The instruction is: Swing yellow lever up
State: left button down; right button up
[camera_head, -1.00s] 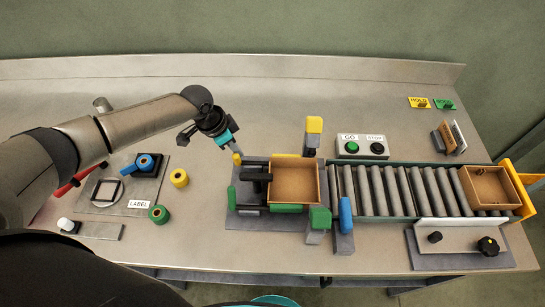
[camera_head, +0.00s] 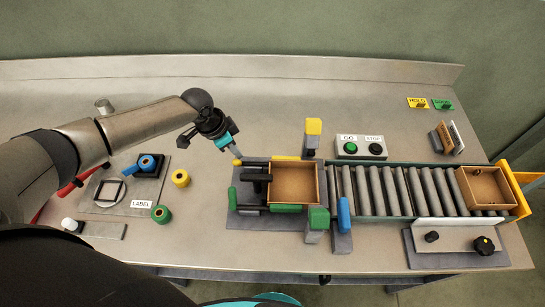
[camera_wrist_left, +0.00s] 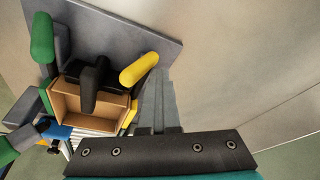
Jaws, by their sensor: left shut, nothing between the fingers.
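The yellow lever (camera_head: 237,162) is a short rounded handle at the back left corner of the grey fixture plate that holds an open brown box (camera_head: 296,182). In the left wrist view the lever (camera_wrist_left: 140,67) lies slanted beside the box. My left gripper (camera_head: 236,153) is shut and empty, its fingertips right behind the lever. In the left wrist view the fingers (camera_wrist_left: 157,98) are just right of the lever; I cannot tell whether they touch. A green lever (camera_head: 232,198) stands at the fixture's left front. My right gripper is not in view.
A yellow-topped post (camera_head: 313,128) and a green-topped post (camera_head: 319,218) flank the box's right side. A roller conveyor (camera_head: 400,190) with another box (camera_head: 484,188) runs right. A button box (camera_head: 361,147) stands behind it.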

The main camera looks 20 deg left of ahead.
pick_arm(q)
notch_tip(320, 180, up, 2)
jog(key=shift+p, duration=0.65)
notch_tip(320, 180, up, 6)
jog(key=w+p, duration=0.1)
jog(key=p, duration=0.2)
jog(key=shift+a+r, duration=0.15)
jog(key=shift+r, duration=0.1)
